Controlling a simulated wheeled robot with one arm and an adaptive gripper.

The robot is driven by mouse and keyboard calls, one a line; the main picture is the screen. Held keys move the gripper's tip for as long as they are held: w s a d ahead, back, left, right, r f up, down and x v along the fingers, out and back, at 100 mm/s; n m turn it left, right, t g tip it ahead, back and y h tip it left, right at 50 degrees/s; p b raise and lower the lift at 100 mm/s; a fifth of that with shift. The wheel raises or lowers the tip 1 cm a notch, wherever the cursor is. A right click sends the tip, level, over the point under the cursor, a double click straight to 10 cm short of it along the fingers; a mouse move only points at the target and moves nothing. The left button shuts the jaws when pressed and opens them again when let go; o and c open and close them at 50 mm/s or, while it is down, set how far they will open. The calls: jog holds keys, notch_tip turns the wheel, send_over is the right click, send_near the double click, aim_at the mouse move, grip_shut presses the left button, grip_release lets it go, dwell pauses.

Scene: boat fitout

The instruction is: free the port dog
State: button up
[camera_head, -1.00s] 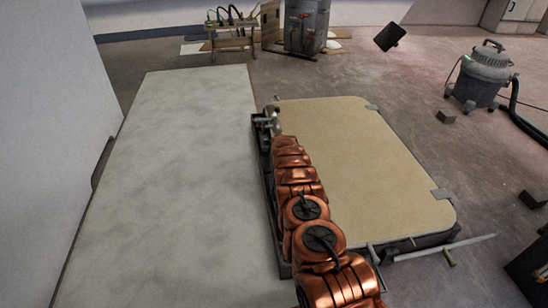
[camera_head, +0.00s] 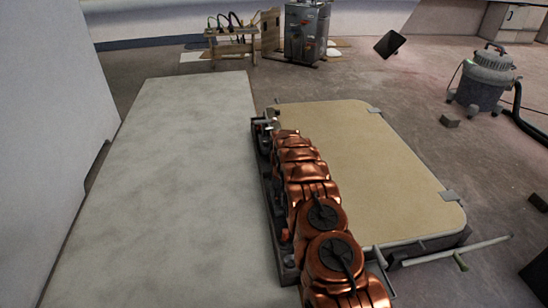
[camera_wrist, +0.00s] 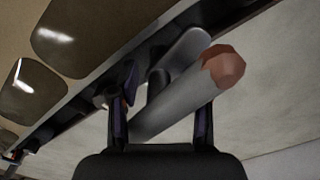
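In the wrist view, a thick grey bar with a reddish-brown end (camera_wrist: 190,95), apparently the port dog's handle, runs diagonally across the space between the fingers of my gripper (camera_wrist: 162,115). The two dark fingers stand apart, with a visible gap beside the left one. I cannot tell whether the right finger touches the bar. In the head view, my gripper (camera_head: 265,126) is at the far left corner of the tan hatch panel (camera_head: 360,150). It is small there, and my copper-coloured arm hides much of the hatch's left edge.
A long pale surface (camera_head: 180,190) lies left of the hatch, with a white wall (camera_head: 50,120) beyond it. A vacuum (camera_head: 482,80) stands on the floor at right.

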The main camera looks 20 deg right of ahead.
jog(key=shift+f+n+b, duration=0.2)
jog(key=shift+n+b, duration=0.9)
jog(key=shift+b, duration=0.25)
notch_tip(320, 180, up, 9)
jog(key=p, duration=0.3)
jog(key=shift+f+p, duration=0.2)
jog(key=shift+p, duration=0.2)
jog(key=s+a+r+p, duration=0.2)
jog(key=r+p, duration=0.1)
jog(key=r, duration=0.4)
jog(key=s+a+r+m+p, duration=0.1)
jog(key=s+r+p, duration=0.1)
jog(key=r, duration=0.5)
jog(key=s+a+r+m+p, duration=0.1)
jog(key=s+a+r+p, duration=0.1)
jog(key=r, duration=0.6)
jog(key=shift+s+a+p, duration=0.3)
jog(key=shift+s+p, duration=0.15)
jog(key=shift+p, duration=0.7)
jog(key=shift+r, duration=0.1)
